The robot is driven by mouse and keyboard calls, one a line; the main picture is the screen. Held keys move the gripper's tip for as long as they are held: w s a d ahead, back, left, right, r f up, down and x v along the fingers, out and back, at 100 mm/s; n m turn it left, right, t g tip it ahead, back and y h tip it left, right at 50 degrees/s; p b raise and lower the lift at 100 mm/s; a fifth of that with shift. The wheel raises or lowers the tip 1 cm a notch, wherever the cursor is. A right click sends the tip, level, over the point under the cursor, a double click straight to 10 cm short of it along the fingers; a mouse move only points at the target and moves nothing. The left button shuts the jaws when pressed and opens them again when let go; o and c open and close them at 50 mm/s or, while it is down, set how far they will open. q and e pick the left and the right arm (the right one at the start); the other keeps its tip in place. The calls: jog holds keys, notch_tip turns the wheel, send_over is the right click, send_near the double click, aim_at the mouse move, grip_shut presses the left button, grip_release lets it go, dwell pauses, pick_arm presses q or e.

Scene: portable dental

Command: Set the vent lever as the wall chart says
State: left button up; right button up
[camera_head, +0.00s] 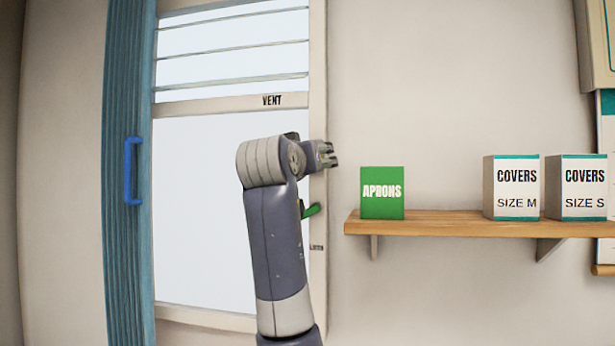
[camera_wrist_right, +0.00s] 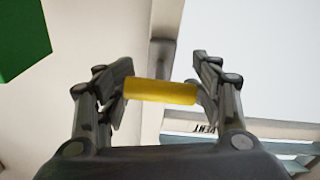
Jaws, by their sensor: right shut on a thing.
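My right gripper (camera_head: 328,155) is at the right side of the window frame, below the VENT label (camera_head: 272,100). In the right wrist view its fingers (camera_wrist_right: 160,88) are shut on a yellow bar-shaped handle (camera_wrist_right: 160,92). A grey metal piece (camera_wrist_right: 161,60) shows just beyond the handle, against the frame; I cannot tell how they join. In the head view the yellow handle is hidden by the gripper. The vent slats (camera_head: 232,52) run across the top of the window. A green handle (camera_head: 312,210) sits lower on the frame, partly behind my right arm. My left gripper is out of view.
A wooden shelf (camera_head: 440,226) to the right holds a green APRONS box (camera_head: 382,205) and two COVERS boxes (camera_head: 511,186) (camera_head: 583,186). A blue handle (camera_head: 128,170) is on the teal panel at left. A wall panel (camera_head: 606,105) is cut off at the right edge.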

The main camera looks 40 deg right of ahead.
jog(key=shift+w+f+t+h+b, duration=0.15)
jog(key=shift+f+t+h+b, duration=0.15)
jog(key=shift+f+b, duration=0.3)
jog(key=shift+f, duration=0.15)
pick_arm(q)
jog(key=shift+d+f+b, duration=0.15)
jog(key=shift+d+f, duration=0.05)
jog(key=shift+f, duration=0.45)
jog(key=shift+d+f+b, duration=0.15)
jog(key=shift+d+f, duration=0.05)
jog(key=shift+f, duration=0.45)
pick_arm(e)
jog(key=shift+w+d+f, duration=0.15)
jog(key=shift+f, duration=0.15)
jog(key=o, duration=1.6)
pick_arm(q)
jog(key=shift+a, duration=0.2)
pick_arm(e)
jog(key=shift+a+r, duration=0.25)
jog(key=shift+r, duration=0.05)
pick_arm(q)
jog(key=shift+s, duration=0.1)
pick_arm(e)
jog(key=shift+s, duration=0.2)
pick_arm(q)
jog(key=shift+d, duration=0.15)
pick_arm(e)
jog(key=v, duration=1.2)
jog(key=shift+w+a, duration=0.1)
